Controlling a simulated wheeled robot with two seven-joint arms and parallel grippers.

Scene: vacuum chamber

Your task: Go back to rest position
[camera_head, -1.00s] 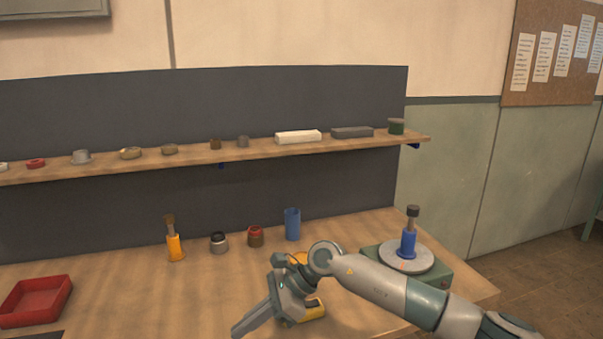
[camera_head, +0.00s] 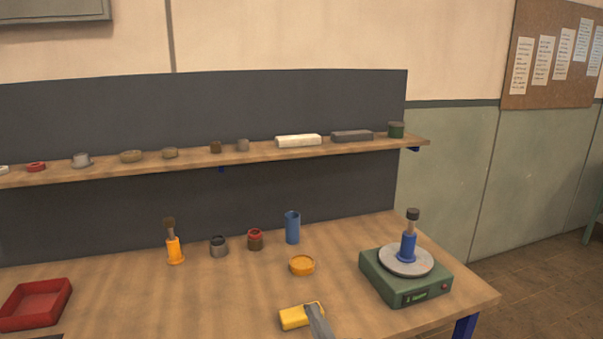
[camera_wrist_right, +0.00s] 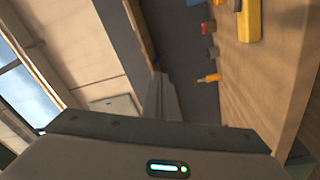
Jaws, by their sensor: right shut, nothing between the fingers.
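My right gripper (camera_head: 316,316) shows only as grey fingertips at the bottom edge of the head view, in front of a yellow block (camera_head: 296,317). I cannot tell from the picture whether it touches the block. In the right wrist view its closed fingers (camera_wrist_right: 160,96) have nothing between them, and the yellow block (camera_wrist_right: 249,20) is apart from them at the top right. The rest of my right arm is out of the head view. My left gripper is not in view.
A shelf (camera_head: 215,160) with small items runs behind.

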